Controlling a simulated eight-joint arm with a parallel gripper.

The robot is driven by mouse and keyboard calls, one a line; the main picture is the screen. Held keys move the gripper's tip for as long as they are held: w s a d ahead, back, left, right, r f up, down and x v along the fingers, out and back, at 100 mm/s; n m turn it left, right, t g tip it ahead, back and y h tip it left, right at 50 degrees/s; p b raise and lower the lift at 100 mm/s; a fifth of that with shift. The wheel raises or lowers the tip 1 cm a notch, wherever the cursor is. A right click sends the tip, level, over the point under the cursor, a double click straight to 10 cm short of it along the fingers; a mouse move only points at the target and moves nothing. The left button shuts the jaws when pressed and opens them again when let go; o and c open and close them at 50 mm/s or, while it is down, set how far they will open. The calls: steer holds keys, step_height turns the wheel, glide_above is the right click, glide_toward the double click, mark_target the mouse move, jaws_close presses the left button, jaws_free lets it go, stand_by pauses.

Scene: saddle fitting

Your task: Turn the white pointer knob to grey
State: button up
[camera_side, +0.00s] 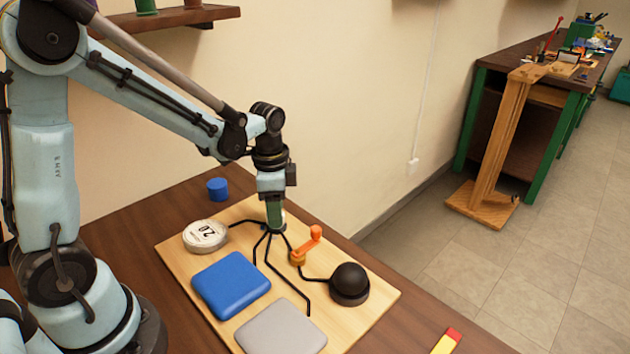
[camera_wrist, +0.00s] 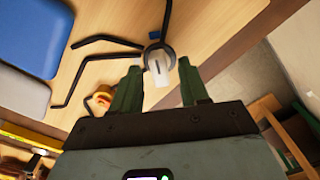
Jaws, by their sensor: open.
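The white pointer knob (camera_wrist: 159,70) shows in the wrist view, with a short dark mark on its face and a dark ring around it. My gripper (camera_wrist: 158,64) is open, with one green finger on each side of the knob and a gap showing; I cannot tell how far down the fingers reach. In the side view my gripper (camera_side: 274,222) points down over the spot where black lines meet on the board, and hides the knob. The grey pad (camera_side: 281,330) lies at the board's front edge. I cannot tell where the pointer aims.
The wooden board (camera_side: 375,300) also carries a blue pad (camera_side: 231,283), a white round disc (camera_side: 205,235), an orange crank (camera_side: 307,245) close to my gripper, and a black dome (camera_side: 349,283). A blue cylinder (camera_side: 217,189) stands behind the board.

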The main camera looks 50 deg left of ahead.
jaws_close()
steer(key=shift+n, duration=0.4)
steer(key=n, duration=0.3)
steer(key=shift+n, duration=0.4)
steer(key=n, duration=0.3)
steer(key=shift+n, duration=0.3)
steer(key=n, duration=0.4)
steer(key=shift+n, duration=1.8)
